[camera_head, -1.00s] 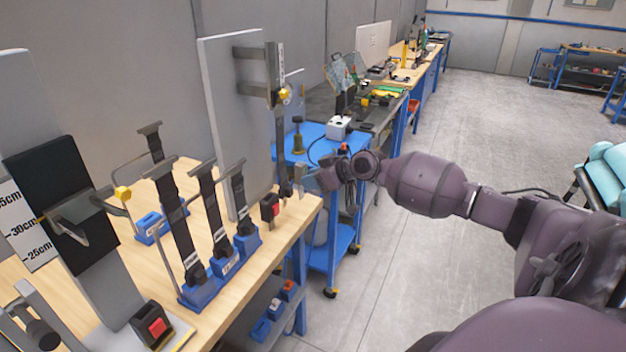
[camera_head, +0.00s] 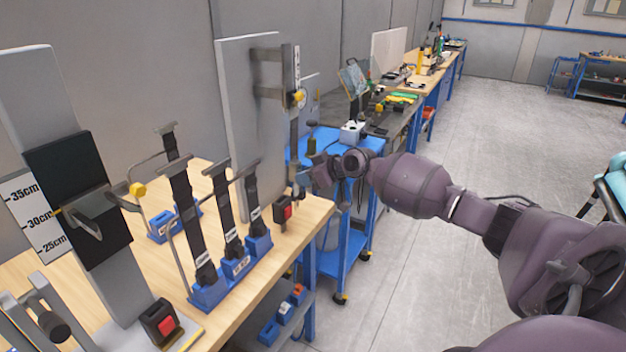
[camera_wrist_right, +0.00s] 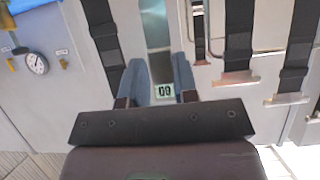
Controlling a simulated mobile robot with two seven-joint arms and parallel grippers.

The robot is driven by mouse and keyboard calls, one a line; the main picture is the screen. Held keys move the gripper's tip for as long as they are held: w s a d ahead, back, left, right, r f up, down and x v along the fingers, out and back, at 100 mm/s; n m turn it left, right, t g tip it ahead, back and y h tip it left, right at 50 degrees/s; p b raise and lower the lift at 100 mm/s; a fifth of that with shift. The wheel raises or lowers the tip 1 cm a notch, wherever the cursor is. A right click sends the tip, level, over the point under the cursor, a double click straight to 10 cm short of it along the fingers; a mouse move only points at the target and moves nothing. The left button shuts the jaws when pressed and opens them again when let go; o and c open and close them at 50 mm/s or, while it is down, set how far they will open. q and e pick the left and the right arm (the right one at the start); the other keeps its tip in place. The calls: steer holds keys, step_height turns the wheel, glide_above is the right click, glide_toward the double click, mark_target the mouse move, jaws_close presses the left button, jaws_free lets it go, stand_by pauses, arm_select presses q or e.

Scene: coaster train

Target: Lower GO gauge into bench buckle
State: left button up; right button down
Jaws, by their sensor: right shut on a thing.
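My right gripper (camera_head: 304,180) is shut on the GO gauge beside the tall grey board at the bench's far end. In the right wrist view, the gauge (camera_wrist_right: 158,45) is a shiny metal strip between my two fingers (camera_wrist_right: 162,85), with a pale label (camera_wrist_right: 164,91) reading GO upside down. A black buckle with a red button (camera_head: 284,209) stands on the bench just left of and below my right gripper. The gauge's lower end is too small to tell from the buckle in the head view; I see no clear insertion. My left gripper is out of view.
Black straps with metal tongues stand in blue blocks (camera_head: 236,265) on the wooden bench (camera_head: 262,282). A second red-button buckle (camera_head: 160,322) sits at the front. A blue cart (camera_head: 345,245) stands behind my right forearm.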

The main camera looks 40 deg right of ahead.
mark_target(297, 187)
steer(key=shift+r+b+x, duration=0.15)
steer(key=shift+b+x, duration=0.7)
steer(key=shift+x, duration=0.55)
steer(key=shift+r+b+x, duration=0.15)
steer(key=shift+b+x, duration=0.7)
steer(key=shift+x, duration=0.55)
steer(key=shift+w, duration=0.2)
steer(key=shift+f+b, duration=0.3)
steer(key=shift+f+b, duration=1)
steer(key=shift+f, duration=0.5)
